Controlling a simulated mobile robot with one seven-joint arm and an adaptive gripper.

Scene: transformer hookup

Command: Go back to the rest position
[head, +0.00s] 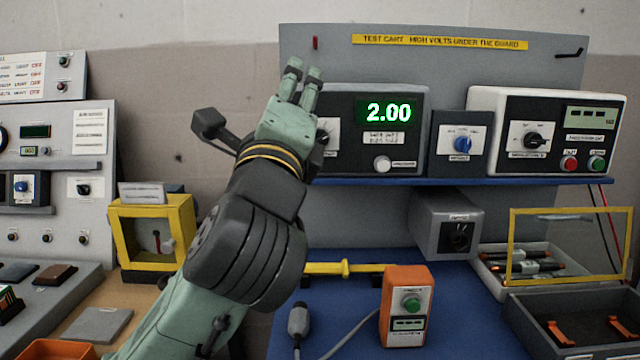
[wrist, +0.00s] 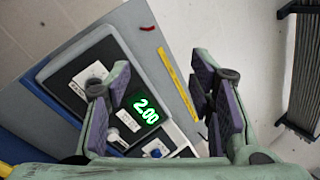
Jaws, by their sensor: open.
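My gripper (head: 303,75) is raised on my green and black arm in the middle of the head view. Its fingertips are in front of the upper left of the meter with the green 2.00 display (head: 388,111). In the wrist view my gripper (wrist: 165,105) has its two purple-padded fingers well apart, with nothing between them. The meter also shows behind the left finger in the wrist view (wrist: 146,108). My gripper hides part of the meter's left side, including part of its left knob. I cannot tell whether the gripper touches anything.
The test cart's grey back panel (head: 320,45) stands behind my gripper. A blue-knob box (head: 460,143) and a white-framed instrument (head: 545,132) share the shelf. Below are an orange handheld box (head: 407,306), a yellow bar (head: 343,268) and a yellow frame (head: 152,232). Bare wall lies above left.

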